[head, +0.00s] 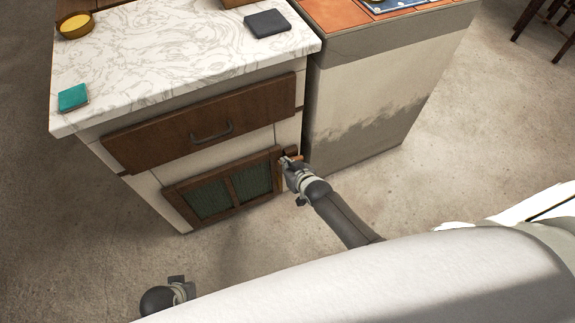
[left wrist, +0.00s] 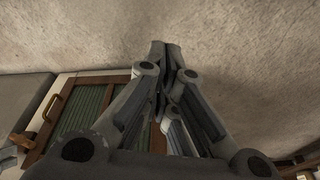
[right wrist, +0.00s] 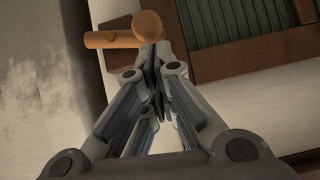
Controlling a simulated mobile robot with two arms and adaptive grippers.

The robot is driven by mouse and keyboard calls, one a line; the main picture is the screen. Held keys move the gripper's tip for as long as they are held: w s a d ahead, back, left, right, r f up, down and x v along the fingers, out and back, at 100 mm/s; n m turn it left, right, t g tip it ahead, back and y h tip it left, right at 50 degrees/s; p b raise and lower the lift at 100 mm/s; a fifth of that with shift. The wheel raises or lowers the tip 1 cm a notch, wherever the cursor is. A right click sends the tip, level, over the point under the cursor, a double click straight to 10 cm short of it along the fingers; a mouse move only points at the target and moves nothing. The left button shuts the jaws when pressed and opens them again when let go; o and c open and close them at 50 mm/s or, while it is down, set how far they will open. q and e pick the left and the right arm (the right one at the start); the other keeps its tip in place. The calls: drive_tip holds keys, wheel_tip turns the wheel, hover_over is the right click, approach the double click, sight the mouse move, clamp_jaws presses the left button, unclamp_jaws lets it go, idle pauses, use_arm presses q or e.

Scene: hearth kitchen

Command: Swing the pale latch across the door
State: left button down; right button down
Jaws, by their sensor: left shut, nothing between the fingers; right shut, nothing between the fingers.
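The cabinet door (head: 208,201) has a brown frame and green slatted panels; it looks closed. It also shows in the left wrist view (left wrist: 88,102) and the right wrist view (right wrist: 230,68). The pale latch (right wrist: 100,40) is an orange-wood bar with a round knob, beside the door's frame; the knob hides part of the bar. My right gripper (right wrist: 156,50) is shut and empty, its tips at the knob; I cannot tell whether they touch. In the head view, my right gripper (head: 287,162) is at the door's right side. My left gripper (head: 180,283) is shut and empty, low before the cabinet.
A wooden drawer (head: 200,125) with a dark handle is above the door. The marble counter (head: 170,60) holds a teal item, a dark pad and a yellow bowl. A pale stained unit (head: 370,95) stands close on the right. The floor (head: 100,230) is clear at left.

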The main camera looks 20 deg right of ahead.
use_arm(q)
drive_tip(key=f, duration=0.2)
drive_tip(key=shift+s+f+p, duration=0.3)
drive_tip(key=shift+s, duration=0.05)
use_arm(e)
drive_tip(key=shift+r, duration=0.35)
use_arm(q)
drive_tip(key=shift+d, duration=0.1)
use_arm(e)
drive_tip(key=v, duration=1.2)
drive_tip(key=shift+s+f, duration=0.15)
drive_tip(key=shift+f, duration=0.05)
idle(0.4)
